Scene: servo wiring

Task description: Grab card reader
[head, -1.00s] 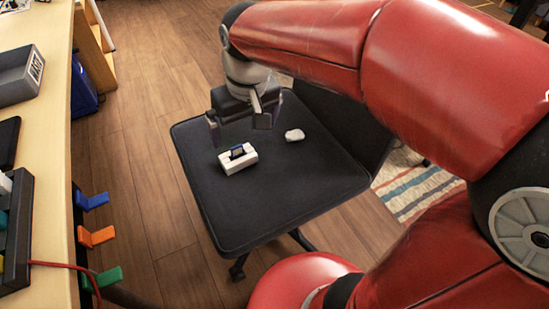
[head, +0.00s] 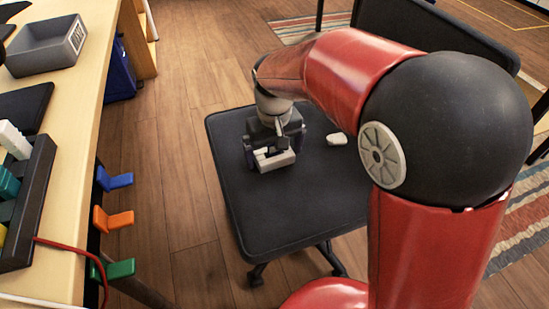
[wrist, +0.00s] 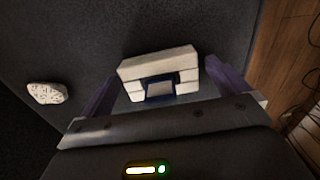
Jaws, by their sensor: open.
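The card reader appears to be the white block (head: 275,161) with a dark blue piece in its slot, lying on the black chair seat (head: 290,215). In the wrist view the white block (wrist: 158,64) lies between the two purple fingers, with the blue piece (wrist: 160,90) facing my gripper's palm. My gripper (head: 270,157) is open, low over the seat, one finger on each side of the block. A gap shows between the block and each finger in the wrist view. The palm hides part of the block in the head view.
A small white object (head: 337,139) lies on the seat to the right; it shows dotted in the wrist view (wrist: 45,93). The chair back (head: 440,30) rises behind. A wooden desk (head: 62,150) with a grey bin (head: 45,52) runs along the left.

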